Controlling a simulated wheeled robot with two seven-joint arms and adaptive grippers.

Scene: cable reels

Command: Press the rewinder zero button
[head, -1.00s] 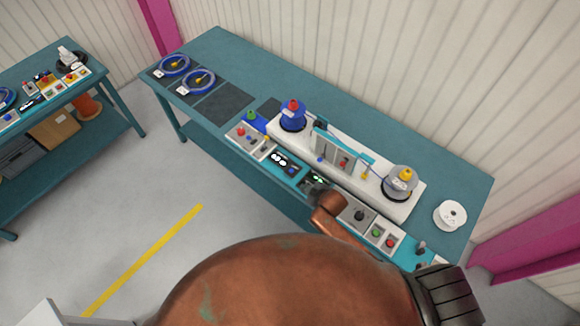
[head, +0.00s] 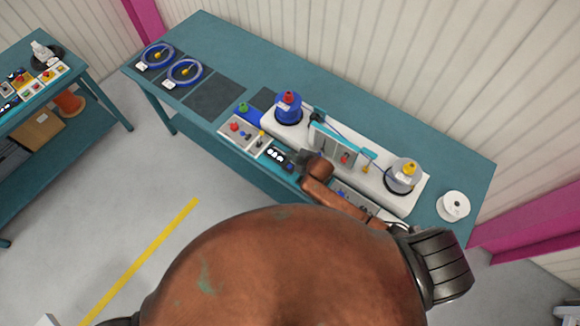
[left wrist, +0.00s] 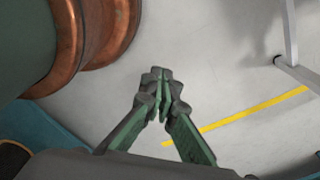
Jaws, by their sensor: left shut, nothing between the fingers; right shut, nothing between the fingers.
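The rewinder is a long white machine (head: 385,190) on the teal bench, with a blue reel (head: 288,109) at its left end and a grey reel (head: 402,177) at its right end. A dark counter panel with a lit white display (head: 276,155) sits along its front edge. My right gripper (head: 299,159) is over the front panels just right of this display, shut and empty. It covers the panels beside the display, and I cannot make out the zero button or whether the gripper touches anything. My left gripper (left wrist: 160,78) is shut and empty above the floor.
A grey panel (head: 241,133) with a red knob lies left of the display. Two blue cable coils lie on dark mats at the bench's far left. A white spool (head: 454,205) stands at the right. A second bench (head: 62,86) stands at the left.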

